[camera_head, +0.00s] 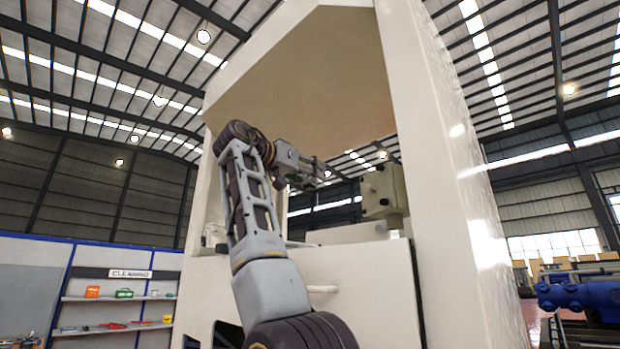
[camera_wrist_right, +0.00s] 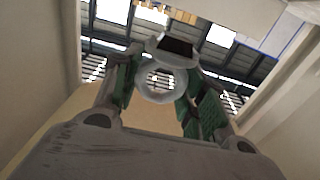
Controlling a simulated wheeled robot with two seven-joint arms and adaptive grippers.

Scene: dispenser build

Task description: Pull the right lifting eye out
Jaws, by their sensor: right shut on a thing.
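In the right wrist view, a pale grey ring, the right lifting eye (camera_wrist_right: 141,88), sits between the two fingers of my right gripper (camera_wrist_right: 160,84). The fingers, with green inner parts, close on it from both sides. A pale piece with a dark opening (camera_wrist_right: 175,46) shows just beyond the ring. In the head view, my right gripper (camera_head: 318,172) is small, inside the opening of the cream machine (camera_head: 455,180), below its sloped ceiling. The eye is too small to make out there. My left gripper is not in view.
A cream block (camera_head: 382,188) stands on the machine's inner ledge, just right of my right gripper. A pale handle (camera_head: 323,289) sticks out of the front panel below. Tall side walls bound the opening. Shelves (camera_head: 115,299) stand far left; blue machinery (camera_head: 585,292) stands right.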

